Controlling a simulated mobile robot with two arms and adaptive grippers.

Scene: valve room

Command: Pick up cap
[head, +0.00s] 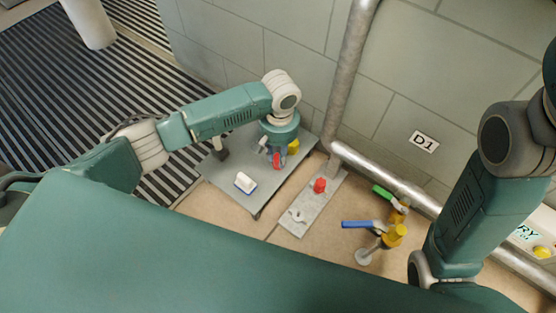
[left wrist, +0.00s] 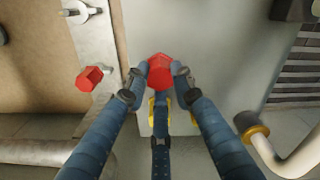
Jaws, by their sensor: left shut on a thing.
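A red hexagonal cap (left wrist: 161,70) sits between the fingertips of my left gripper (left wrist: 160,72) in the left wrist view, above the grey table. My left gripper is shut on it. In the head view the same red cap (head: 277,160) shows below the wrist of my left gripper (head: 273,156), over the grey table (head: 225,178). A second red cap (head: 319,185) is on a narrow metal plate (head: 293,224) to the right; it also shows in the left wrist view (left wrist: 89,79). My right arm is at the right, but its gripper is out of view.
A white and blue block (head: 245,183) lies on the table. A yellow thing (head: 293,147) is partly hidden behind my left gripper. Valves with a green handle (head: 384,193) and a blue handle (head: 357,224) stand right of the plate. A vertical pipe (head: 350,70) runs up the wall.

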